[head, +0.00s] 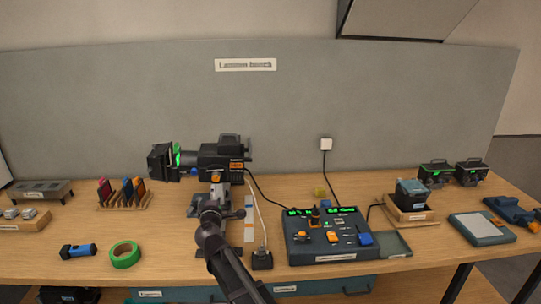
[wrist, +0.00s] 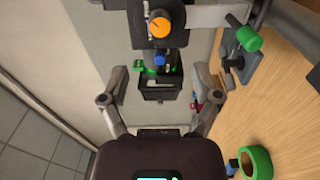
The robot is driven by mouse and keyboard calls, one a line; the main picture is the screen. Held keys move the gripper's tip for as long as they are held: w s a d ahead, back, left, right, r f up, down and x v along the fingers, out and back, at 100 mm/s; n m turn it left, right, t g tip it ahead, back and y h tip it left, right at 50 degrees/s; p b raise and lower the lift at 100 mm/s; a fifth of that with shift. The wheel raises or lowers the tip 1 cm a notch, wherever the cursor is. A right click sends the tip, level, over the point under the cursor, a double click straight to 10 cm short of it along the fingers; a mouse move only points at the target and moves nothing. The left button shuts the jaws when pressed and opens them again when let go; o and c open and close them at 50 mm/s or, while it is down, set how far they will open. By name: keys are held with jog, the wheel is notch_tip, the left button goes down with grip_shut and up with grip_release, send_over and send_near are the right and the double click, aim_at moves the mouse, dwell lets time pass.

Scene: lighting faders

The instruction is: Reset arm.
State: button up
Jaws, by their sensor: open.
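My gripper (wrist: 158,82) is open in the wrist view, its two fingers wide apart with nothing held between them. Beyond the fingers is the black front end of a lantern (wrist: 160,60), with a green edge, a blue knob and an orange knob. In the head view the lantern (head: 222,158) stands on the bench, with green-edged shutters at its left end. My arm (head: 228,262) reaches up from the bottom edge and hides the lower part of the lantern's stand. I cannot tell whether the fingers touch anything.
Cables run beside the lantern. A grey panel (head: 400,100) closes off the back.

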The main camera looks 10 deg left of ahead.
jog(key=d+f+m+g+h, duration=0.2)
jog(key=d+f+m+h, duration=0.15)
jog(key=d, duration=0.75)
jog(key=d+f+m+g+h, duration=0.25)
jog(key=d+m, duration=0.25)
jog(key=d, duration=0.5)
jog(key=d+f+m+g+h, duration=0.2)
jog(key=d+f+m+h, duration=0.15)
jog(key=d, duration=0.75)
jog(key=s+d+f+m+g, duration=0.6)
jog(key=s+d, duration=0.2)
jog(key=d, duration=0.4)
jog(key=s+d+f+m+g+y, duration=0.1)
jog(key=s+d+g+y, duration=0.1)
jog(key=s, duration=0.3)
jog(key=s+d+f+m+g+y, duration=0.1)
jog(key=s+d+f+g+y, duration=0.1)
jog(key=s, duration=0.4)
jog(key=shift+s+d+m+g+y, duration=0.15)
jog(key=shift+d+m+g+y, duration=0.25)
jog(key=shift+g+y, duration=0.05)
